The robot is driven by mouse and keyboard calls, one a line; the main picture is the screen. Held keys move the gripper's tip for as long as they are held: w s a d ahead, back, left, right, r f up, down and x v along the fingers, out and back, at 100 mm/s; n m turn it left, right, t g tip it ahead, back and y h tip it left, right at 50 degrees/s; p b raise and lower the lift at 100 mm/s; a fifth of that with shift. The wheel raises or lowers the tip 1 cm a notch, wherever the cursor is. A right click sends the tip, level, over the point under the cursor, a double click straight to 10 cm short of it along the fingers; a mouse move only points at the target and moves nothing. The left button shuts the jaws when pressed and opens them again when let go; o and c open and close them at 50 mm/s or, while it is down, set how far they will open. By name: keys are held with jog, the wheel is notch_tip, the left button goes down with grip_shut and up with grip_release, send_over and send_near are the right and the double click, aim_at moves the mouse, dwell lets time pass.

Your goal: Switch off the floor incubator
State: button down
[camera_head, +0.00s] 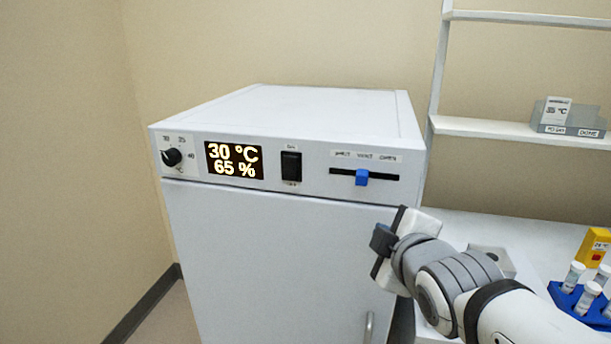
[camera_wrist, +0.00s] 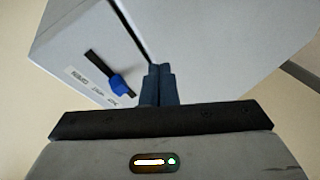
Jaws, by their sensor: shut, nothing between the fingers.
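The floor incubator (camera_head: 285,255) is a white cabinet with a control strip along its top front. Its display (camera_head: 234,161) is lit and reads 30 °C and 65 %. A black rocker switch (camera_head: 291,166) sits right of the display. My gripper (camera_head: 382,238) is shut and empty, in front of the incubator's right side, below and right of the switch and apart from it. In the wrist view the shut fingers (camera_wrist: 160,84) point toward the cabinet, and the switch is not visible there.
A black dial (camera_head: 172,157) is at the strip's left end. A blue slider (camera_head: 362,178) in a black slot sits right of the switch, close to my gripper; it also shows in the wrist view (camera_wrist: 121,85). A bench with a blue tube rack (camera_head: 570,300) stands at the right.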

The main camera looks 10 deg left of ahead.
jog(key=s+a+r+n+g+y, duration=0.1)
jog(key=s+a+r+n+y, duration=0.3)
jog(key=a+r+n+y, duration=0.2)
jog(key=a+n+y, duration=0.1)
jog(key=a+n, duration=0.1)
jog(key=a, duration=0.1)
jog(key=shift+a, duration=0.3)
